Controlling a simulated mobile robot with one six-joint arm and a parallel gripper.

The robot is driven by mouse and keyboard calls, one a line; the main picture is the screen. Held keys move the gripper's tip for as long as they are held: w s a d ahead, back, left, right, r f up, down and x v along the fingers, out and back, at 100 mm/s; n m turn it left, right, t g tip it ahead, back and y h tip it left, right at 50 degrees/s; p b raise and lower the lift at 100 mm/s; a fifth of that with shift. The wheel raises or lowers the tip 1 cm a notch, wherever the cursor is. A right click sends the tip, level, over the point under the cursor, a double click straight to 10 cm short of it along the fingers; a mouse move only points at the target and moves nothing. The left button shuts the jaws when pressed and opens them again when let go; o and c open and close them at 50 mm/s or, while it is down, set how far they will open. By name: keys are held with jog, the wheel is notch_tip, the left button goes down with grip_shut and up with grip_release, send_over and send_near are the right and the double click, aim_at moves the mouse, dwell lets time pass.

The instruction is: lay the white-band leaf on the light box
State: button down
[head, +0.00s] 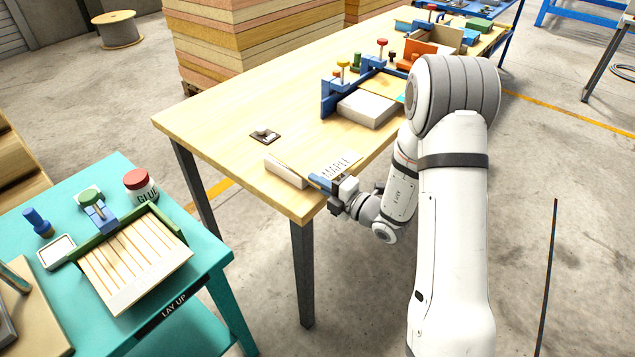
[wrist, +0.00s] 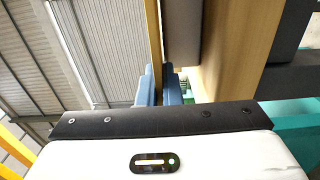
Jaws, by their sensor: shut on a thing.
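My gripper (head: 322,183) is at the front corner of the long wooden table, its blue fingers beside a low white block (head: 286,173). In the wrist view the blue fingers (wrist: 160,88) are closed on a thin tan leaf (wrist: 154,40), seen nearly edge-on. No white band can be made out on it, so I cannot tell which leaf it is. A larger flat white box (head: 367,109) lies farther back on the table by a blue clamp frame; I cannot tell which white piece is the light box.
The wooden table (head: 225,115) has clear room left of the white box, apart from a small dark plate (head: 265,136). Lettering reading MAPLE (head: 337,166) is beside my gripper. A teal lay-up bench (head: 205,249) at lower left carries a slatted tray (head: 135,262) and a glue jar (head: 139,183).

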jog(key=shift+f, duration=0.1)
jog(key=c, duration=1.6)
grip_release()
